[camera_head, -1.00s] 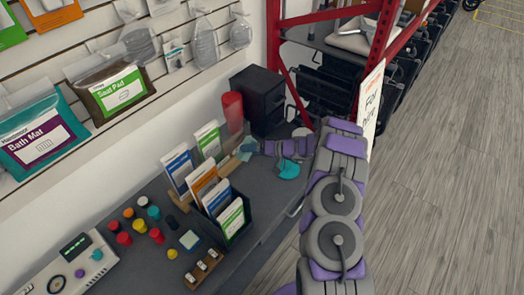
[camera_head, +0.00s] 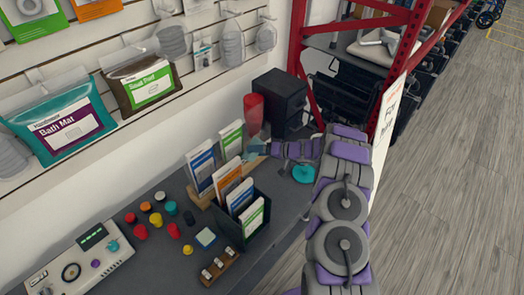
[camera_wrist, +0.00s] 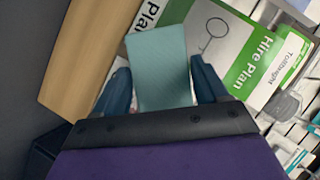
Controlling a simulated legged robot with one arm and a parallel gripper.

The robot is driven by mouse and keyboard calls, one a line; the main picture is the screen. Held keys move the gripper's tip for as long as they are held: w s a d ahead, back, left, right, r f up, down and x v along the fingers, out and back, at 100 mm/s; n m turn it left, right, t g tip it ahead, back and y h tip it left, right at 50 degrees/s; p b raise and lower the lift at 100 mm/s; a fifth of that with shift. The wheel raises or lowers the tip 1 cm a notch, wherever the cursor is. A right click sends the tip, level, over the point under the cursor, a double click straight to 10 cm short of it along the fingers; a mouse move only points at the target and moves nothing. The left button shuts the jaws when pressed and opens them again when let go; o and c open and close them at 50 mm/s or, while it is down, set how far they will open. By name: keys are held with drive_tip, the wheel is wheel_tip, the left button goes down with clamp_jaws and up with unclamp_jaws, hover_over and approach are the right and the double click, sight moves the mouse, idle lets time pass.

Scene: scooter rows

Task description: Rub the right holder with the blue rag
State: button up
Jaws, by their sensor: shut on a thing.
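My gripper (camera_head: 268,147) is shut on a folded blue-teal rag (camera_wrist: 160,70), which sticks out past the two dark fingers in the wrist view. In the head view the rag (camera_head: 256,149) is small, at the right end of a wooden leaflet holder (camera_head: 254,163). A green-and-white leaflet (camera_head: 232,138) stands at that end. In the wrist view the pale wood (camera_wrist: 88,55) lies left of the rag and the green "Hire Plan" leaflet (camera_wrist: 245,50) lies behind and right. I cannot tell whether the rag touches the wood. Leaflets hide the holder's middle.
A dark leaflet box (camera_head: 257,229) stands in front of the wooden holder. A red cylinder (camera_head: 253,113) and black drawer unit (camera_head: 280,98) stand behind my gripper. A turquoise round thing (camera_head: 303,174) lies right of it. Coloured knobs and a control panel (camera_head: 80,262) are front left.

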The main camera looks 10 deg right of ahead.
sight(263, 139)
drive_tip(key=shift+w+d+b, duration=0.3)
drive_tip(key=shift+w+d, duration=0.2)
drive_tip(key=shift+w, duration=0.05)
drive_tip(key=shift+a, duration=0.25)
drive_tip(key=shift+c, duration=0.4)
drive_tip(key=w+d, duration=0.1)
drive_tip(key=d, duration=0.1)
drive_tip(key=w+d+b, duration=0.1)
drive_tip(key=d, duration=0.2)
drive_tip(key=w+d+b, duration=0.1)
drive_tip(key=w+d, duration=0.1)
drive_tip(key=shift+d, duration=0.35)
drive_tip(key=shift+w+f+b, duration=0.15)
drive_tip(key=shift+w+b, duration=0.55)
drive_tip(key=shift+b, duration=0.05)
drive_tip(key=shift+w+d, duration=0.3)
drive_tip(key=shift+d, duration=0.2)
drive_tip(key=shift+d+b, duration=0.3)
drive_tip(key=shift+b, duration=0.3)
drive_tip(key=shift+s+a+b, duration=0.4)
drive_tip(key=shift+a, duration=0.4)
drive_tip(key=shift+s+a+b, duration=0.4)
drive_tip(key=shift+a, duration=0.4)
drive_tip(key=shift+s+r, duration=0.1)
drive_tip(key=shift+r, duration=0.1)
